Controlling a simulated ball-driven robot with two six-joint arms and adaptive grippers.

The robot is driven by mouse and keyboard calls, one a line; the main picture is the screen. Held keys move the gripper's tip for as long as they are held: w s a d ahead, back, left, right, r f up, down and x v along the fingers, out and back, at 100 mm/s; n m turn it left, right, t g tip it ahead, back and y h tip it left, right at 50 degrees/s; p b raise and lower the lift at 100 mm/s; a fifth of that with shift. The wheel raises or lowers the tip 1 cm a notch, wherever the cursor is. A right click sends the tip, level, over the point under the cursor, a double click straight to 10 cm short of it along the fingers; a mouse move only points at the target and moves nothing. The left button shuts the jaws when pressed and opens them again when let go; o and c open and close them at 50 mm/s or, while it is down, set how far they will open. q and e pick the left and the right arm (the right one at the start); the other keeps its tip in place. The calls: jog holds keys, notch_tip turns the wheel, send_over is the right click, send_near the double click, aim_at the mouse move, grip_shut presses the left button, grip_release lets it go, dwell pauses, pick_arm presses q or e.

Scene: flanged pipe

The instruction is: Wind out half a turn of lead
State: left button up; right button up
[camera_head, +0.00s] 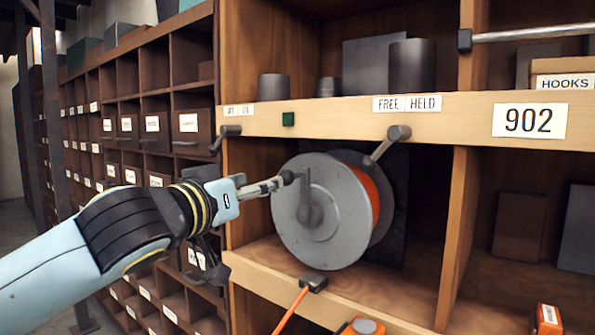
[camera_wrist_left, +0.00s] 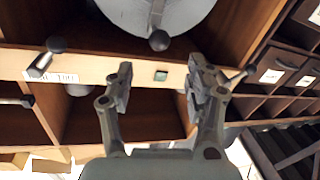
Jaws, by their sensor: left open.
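A reel with grey discs (camera_head: 335,235) and orange lead (camera_head: 368,192) wound between them sits in an open shelf bay. A grey crank (camera_head: 306,190) is on its front disc, pointing upward, with a dark knob (camera_head: 287,177) at its end. My left gripper (camera_head: 277,184) is at the knob. In the left wrist view the gripper (camera_wrist_left: 158,66) is open, and the knob (camera_wrist_left: 159,40) shows just beyond the gap between its fingertips. Contact cannot be told. The lead's free end (camera_head: 291,311) hangs out past a dark guide (camera_head: 313,282). My right gripper is not in view.
A lever (camera_head: 388,146) sits below the FREE/HELD label (camera_head: 407,103), and another lever (camera_head: 225,138) is at the bay's upper left. A green square (camera_head: 288,119) is on the beam. An orange device (camera_head: 362,326) is at the bay's front edge. A wooden divider (camera_head: 456,235) bounds the bay.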

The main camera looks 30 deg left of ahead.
aim_at(286, 178)
pick_arm(q)
jog(key=w, duration=0.3)
jog(key=w+p, duration=0.1)
jog(key=w, duration=0.2)
jog(key=w+a+p, duration=0.1)
jog(key=w, duration=0.2)
jog(key=shift+w+f, duration=0.1)
jog(key=shift+w, duration=0.6)
jog(key=c, duration=1.1)
grip_shut()
